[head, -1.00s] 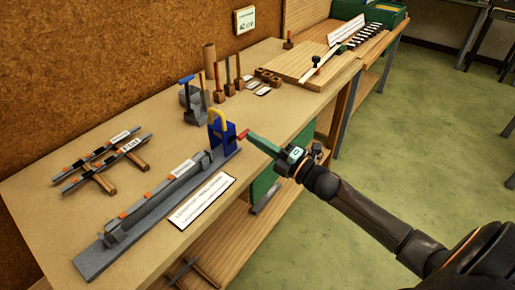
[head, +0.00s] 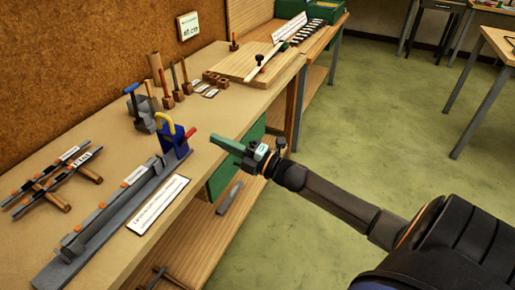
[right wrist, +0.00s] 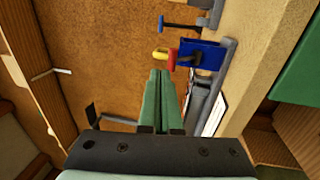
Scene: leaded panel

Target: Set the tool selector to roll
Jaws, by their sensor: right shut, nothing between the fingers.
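A blue block (head: 173,146) with a yellow loop (head: 164,120) on top and a red-ended lever (head: 190,132) on its right side stands at the far end of a grey rail on the bench. It appears to hold the selector, but no setting can be read. My right gripper (head: 213,137) is shut and empty, just right of the red end with a small gap. In the right wrist view the closed green fingers (right wrist: 160,75) point toward the blue block (right wrist: 203,52), and the red end (right wrist: 172,60) is just beyond their tips. My left gripper is out of view.
The grey rail (head: 50,275) runs along the bench front beside a white label card (head: 158,205). A blue-handled tool (head: 140,105) and several wooden-handled tools stand behind. Dark bars (head: 45,185) lie at left. Open floor (head: 350,120) is on the right.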

